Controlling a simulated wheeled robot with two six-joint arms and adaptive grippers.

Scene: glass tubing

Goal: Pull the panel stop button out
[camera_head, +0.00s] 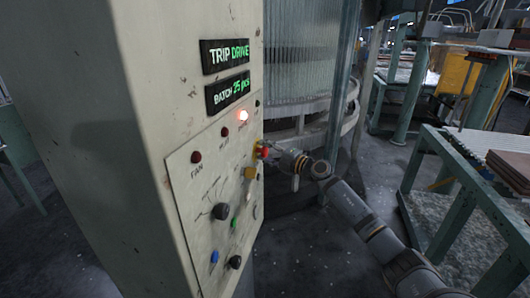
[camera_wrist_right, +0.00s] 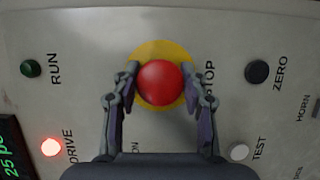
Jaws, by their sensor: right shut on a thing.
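The red stop button (camera_wrist_right: 163,82) is round, with a yellow plate (camera_wrist_right: 160,47) around it, and sits on the pale control panel (camera_wrist_right: 225,40) beside the partly covered word STOP. My right gripper (camera_wrist_right: 160,76) is shut on the button, one finger on each side. In the head view the red button (camera_head: 262,150) shows at the panel's right side, with my right gripper (camera_head: 272,153) reaching it from the right. How far the button stands out is hard to tell. My left gripper is not in view.
A lit DRIVE lamp (camera_head: 242,115) glows near two green-lettered displays (camera_head: 225,55). A yellow part (camera_head: 250,173), a black knob (camera_head: 221,211) and several small buttons are on the panel below. A green-framed table (camera_head: 465,185) stands right, with open floor between.

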